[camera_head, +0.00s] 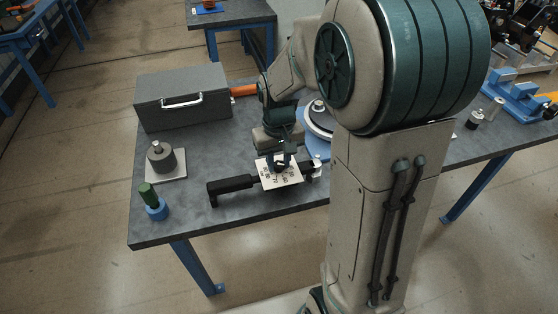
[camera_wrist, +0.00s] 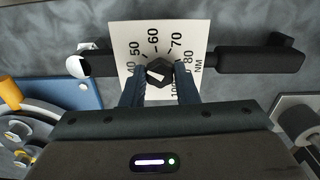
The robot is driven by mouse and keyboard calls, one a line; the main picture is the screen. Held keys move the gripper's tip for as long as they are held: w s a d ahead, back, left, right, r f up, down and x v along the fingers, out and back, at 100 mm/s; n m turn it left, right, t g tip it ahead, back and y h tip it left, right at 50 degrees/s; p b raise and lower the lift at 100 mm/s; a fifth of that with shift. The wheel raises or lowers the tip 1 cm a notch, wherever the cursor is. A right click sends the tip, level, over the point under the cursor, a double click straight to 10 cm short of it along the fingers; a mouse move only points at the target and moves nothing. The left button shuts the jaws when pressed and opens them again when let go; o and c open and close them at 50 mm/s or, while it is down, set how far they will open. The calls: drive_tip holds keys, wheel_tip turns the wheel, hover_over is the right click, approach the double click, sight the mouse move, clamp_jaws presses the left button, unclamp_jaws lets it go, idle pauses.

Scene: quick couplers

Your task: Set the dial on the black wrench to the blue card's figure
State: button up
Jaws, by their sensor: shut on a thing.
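The black wrench (camera_head: 232,186) lies near the table's front edge; its thick handle (camera_wrist: 250,60) is at right in the wrist view. A white scale plate (camera_wrist: 130,35) on it reads 40, 50, 60, 70, 80 and 100, with NM. The black dial knob (camera_wrist: 160,70) sits at the plate's middle. A light mark shows on the knob, but I cannot tell which figure it points to. My gripper (camera_wrist: 160,84) is shut on the knob, one finger on each side; it also shows in the head view (camera_head: 281,165). I cannot make out a blue card.
A grey toolbox (camera_head: 182,98) stands behind the wrench. A grey cylinder on a plate (camera_head: 166,178) and a green-handled piece in a blue ring (camera_head: 157,209) stand at left. A blue plate with a round flange (camera_head: 318,146) is behind right.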

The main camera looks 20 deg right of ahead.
sight(279, 164)
drive_tip(key=shift+m, duration=0.9)
drive_tip(key=o, duration=1)
drive_tip(key=shift+r, duration=0.1)
wheel_tip(279, 164, up, 14)
